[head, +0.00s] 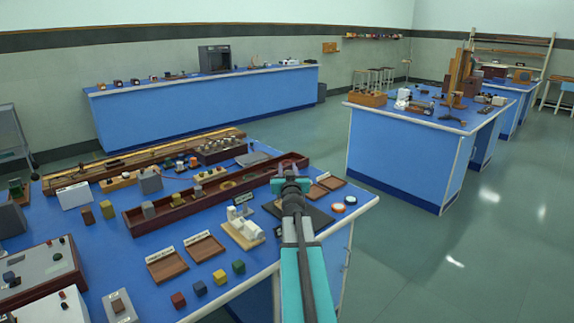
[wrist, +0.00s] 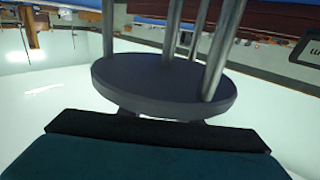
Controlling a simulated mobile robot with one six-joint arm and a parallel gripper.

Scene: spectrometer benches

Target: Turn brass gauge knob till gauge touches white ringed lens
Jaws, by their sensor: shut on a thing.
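My gripper (head: 290,182) is at the end of my teal arm, in front of the right end of the long brown tray in the head view. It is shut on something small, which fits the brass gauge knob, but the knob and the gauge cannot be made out. In the wrist view a dark round plate and several metal rods fill the upper middle; the fingertips do not show clearly. Two small ringed discs, one orange-rimmed (head: 337,208) and one pale-rimmed (head: 350,200), lie on the blue bench to the right. I cannot tell whether either is the white ringed lens.
A dark mat (head: 320,217) lies partly behind my arm. A cream device on a wooden base (head: 242,230), brown trays (head: 167,266) and several coloured cubes (head: 220,277) are to the left. The long brown tray (head: 148,225) runs behind. The bench's right edge (head: 366,208) is close.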

